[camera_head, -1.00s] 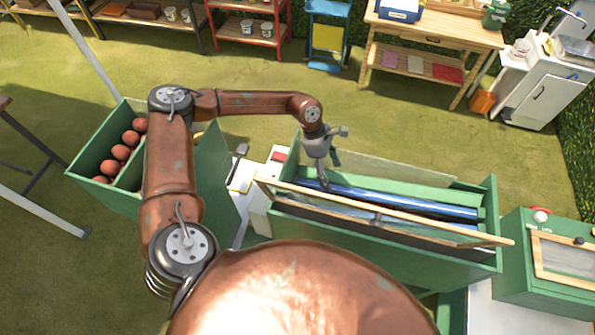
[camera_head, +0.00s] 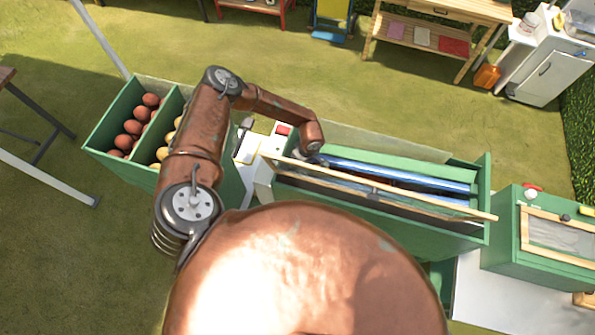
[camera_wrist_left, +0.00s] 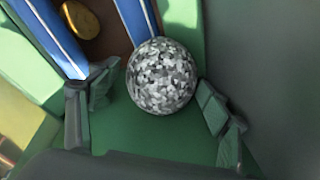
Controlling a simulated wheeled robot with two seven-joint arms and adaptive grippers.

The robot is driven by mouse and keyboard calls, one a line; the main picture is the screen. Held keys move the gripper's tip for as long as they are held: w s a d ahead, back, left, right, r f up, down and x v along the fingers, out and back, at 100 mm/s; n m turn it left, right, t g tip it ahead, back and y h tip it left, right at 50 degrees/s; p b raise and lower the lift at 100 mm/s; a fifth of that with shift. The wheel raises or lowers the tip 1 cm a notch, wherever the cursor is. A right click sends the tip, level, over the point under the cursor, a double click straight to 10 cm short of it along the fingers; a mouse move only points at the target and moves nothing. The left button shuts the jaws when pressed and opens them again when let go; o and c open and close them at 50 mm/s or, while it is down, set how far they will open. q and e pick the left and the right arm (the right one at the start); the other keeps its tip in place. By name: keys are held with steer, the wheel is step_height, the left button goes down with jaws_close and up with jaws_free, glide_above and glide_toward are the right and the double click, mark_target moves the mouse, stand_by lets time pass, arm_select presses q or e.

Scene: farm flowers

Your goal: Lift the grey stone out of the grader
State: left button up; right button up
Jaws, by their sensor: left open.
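The grey stone (camera_wrist_left: 162,76) is a round, speckled grey and white ball in the left wrist view. It lies on the green floor of the grader, at the end of the blue rails (camera_wrist_left: 128,18). My left gripper (camera_wrist_left: 153,98) is open, with one finger on each side of the stone; I cannot tell whether either finger touches it. In the head view the grader (camera_head: 468,215) is a long green box, and my left arm reaches down into its left end. The gripper and stone are hidden there. My right gripper is not in view.
A wooden-framed flap (camera_head: 420,202) runs along the grader's near side. A brown round thing (camera_wrist_left: 82,20) sits between the rails. A green bin (camera_head: 112,122) of brown and yellowish balls stands left. A green box with a window (camera_head: 538,240) stands right. Open grass lies behind.

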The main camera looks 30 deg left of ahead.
arm_select(q)
steer(key=shift+s+a+f, duration=0.1)
steer(key=shift+a+f, duration=0.05)
steer(key=shift+f, duration=0.4)
steer(key=shift+c, duration=0.7)
steer(key=shift+r, duration=0.1)
steer(key=c, duration=1.6)
